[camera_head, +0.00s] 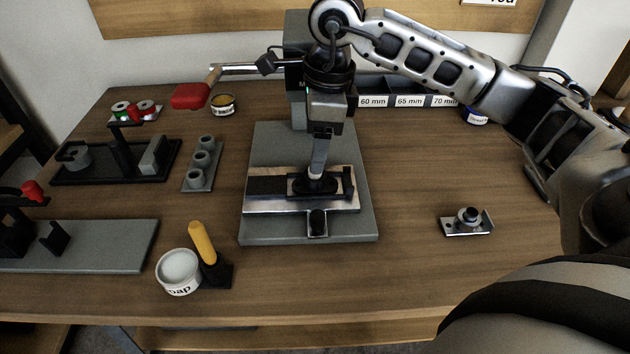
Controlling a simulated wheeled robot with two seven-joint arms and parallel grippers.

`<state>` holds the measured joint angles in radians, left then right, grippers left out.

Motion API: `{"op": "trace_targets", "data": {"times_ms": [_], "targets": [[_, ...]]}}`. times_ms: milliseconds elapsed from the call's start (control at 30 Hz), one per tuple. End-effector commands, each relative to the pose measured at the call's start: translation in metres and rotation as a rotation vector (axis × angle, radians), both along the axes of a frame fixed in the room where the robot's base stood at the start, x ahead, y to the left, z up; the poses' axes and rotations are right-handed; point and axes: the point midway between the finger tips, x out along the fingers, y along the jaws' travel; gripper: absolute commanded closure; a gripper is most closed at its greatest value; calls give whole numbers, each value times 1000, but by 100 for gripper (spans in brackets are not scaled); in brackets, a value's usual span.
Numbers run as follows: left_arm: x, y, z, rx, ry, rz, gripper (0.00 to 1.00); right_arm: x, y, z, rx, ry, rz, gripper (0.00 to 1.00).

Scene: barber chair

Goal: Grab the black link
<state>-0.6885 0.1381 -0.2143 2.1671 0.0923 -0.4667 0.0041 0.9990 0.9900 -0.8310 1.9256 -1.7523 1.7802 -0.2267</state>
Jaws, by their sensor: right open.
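The black link (328,187) appears as a dark oval piece in the metal fixture (262,204) on the grey base plate (360,228). My right gripper (316,174) points straight down over it, with its fingertips at the link. The jaws are open, but the gap between the fingers is hard to see from this side. The fingers hide part of the link, and I cannot tell whether they touch it. My left gripper is not in view.
A soap tin (179,272) and a yellow-handled tool (203,243) stand at the front left. A small metal block (467,222) lies at the right.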

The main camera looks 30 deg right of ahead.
Motion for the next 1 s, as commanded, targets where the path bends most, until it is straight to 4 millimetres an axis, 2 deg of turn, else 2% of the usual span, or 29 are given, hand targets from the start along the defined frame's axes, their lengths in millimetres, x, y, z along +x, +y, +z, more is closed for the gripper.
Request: {"op": "trace_targets", "data": {"times_ms": [167,400,500,767,800,967,1000], "targets": [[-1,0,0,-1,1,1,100,0,1,-11,0,1,0,38],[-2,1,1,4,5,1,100,-3,0,-47,0,5,-1,38],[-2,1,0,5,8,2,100,-1,2,-56,-1,2,0,38],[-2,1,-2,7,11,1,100,-1,2,-59,0,0,0,38],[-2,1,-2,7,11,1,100,-1,2,-59,0,0,0,44],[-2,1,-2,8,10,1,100,-1,2,-59,0,0,0,88],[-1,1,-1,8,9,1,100,-1,2,-59,0,0,0,91]]}}
